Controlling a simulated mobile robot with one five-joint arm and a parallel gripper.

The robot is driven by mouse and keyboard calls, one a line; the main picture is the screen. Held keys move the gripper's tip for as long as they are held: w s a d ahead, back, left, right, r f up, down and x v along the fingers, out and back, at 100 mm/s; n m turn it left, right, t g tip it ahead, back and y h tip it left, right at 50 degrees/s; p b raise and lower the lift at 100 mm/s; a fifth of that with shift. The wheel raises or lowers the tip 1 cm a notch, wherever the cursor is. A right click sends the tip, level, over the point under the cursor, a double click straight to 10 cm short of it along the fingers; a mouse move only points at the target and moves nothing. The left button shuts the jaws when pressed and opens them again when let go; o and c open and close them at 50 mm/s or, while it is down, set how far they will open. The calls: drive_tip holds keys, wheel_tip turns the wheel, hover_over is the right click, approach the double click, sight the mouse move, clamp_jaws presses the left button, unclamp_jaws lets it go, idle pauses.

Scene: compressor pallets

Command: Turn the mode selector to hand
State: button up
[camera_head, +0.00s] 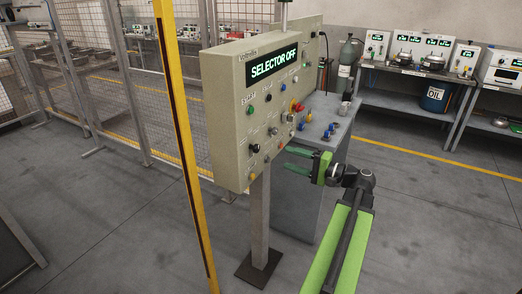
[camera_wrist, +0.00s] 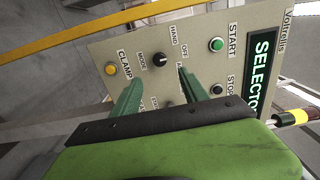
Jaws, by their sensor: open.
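The control panel (camera_head: 228,125) is a beige box on a post, and its display (camera_head: 272,67) reads "SELECTOR OFF". The mode selector (camera_wrist: 160,59) is a black round knob in the wrist view, with MODE, HAND and OFF lettered around it. It also shows low on the panel's left side in the head view (camera_head: 255,148). My gripper (camera_head: 285,158) is open and empty, in front of the panel's lower part. In the wrist view its two green fingers (camera_wrist: 160,76) point at the panel, with the knob beyond and between their tips. They look apart from the knob.
A green START button (camera_wrist: 216,45), a black STOP button (camera_wrist: 218,90) and a yellow CLAMP button (camera_wrist: 110,69) surround the knob. A yellow post (camera_head: 180,120) stands left of the panel. A grey cabinet (camera_head: 300,205) with blue fittings stands behind my gripper.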

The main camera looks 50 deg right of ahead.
sight(258, 149)
drive_tip(key=x, duration=1.2)
drive_tip(key=shift+w, duration=0.25)
